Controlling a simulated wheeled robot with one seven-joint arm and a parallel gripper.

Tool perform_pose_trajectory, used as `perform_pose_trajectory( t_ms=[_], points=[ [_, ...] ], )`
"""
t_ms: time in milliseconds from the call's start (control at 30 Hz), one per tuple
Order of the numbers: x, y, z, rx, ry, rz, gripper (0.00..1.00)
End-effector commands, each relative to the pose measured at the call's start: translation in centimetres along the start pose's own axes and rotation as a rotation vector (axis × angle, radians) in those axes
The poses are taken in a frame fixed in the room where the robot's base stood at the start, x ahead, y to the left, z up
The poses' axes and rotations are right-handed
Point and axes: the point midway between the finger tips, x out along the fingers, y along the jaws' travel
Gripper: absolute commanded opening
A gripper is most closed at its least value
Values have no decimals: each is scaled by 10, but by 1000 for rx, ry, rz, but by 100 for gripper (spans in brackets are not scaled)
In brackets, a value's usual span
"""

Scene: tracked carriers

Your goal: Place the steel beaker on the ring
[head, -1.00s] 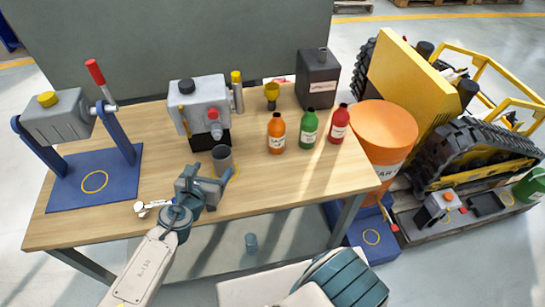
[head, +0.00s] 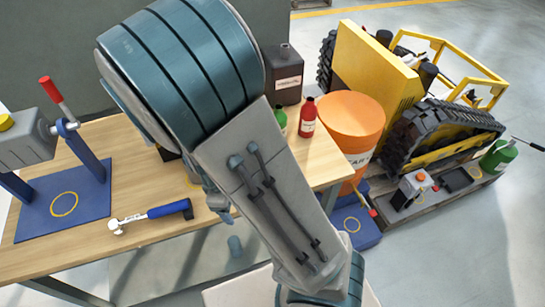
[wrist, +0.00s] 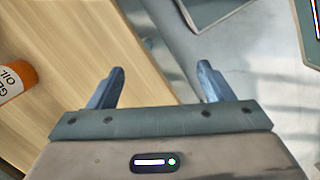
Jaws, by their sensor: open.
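My gripper (wrist: 160,88) is open in the wrist view, with nothing between its fingers. The table's edge and the floor show beyond them. In the head view my arm hides most of the gripper. The steel beaker is in neither current view; my arm covers the part of the table where a grey cup stood earlier. Part of a yellow ring (head: 227,216) shows on the tabletop beside my arm. Another yellow ring (head: 64,204) lies bare on the blue plate (head: 90,190) of the press at left.
A blue-handled wrench (head: 150,214) lies near the table's (head: 50,254) front edge. A red bottle (head: 307,119), a green bottle (head: 281,118) and a dark canister (head: 283,78) stand at the back right. An orange drum (head: 350,125) stands beside the table.

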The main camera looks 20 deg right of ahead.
Motion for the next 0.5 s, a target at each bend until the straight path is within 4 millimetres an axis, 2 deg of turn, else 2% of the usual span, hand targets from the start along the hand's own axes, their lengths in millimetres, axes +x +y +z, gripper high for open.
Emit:
perform_pose_trajectory(
  t_ms=[33, 267, 500],
  points=[
    [-14, 2, 4, 72, 43, -26, 74],
    [-73, 7, 29, 368, 181, -93, 74],
    [-134, 10, 73, 670, 292, -80, 74]
  ],
)
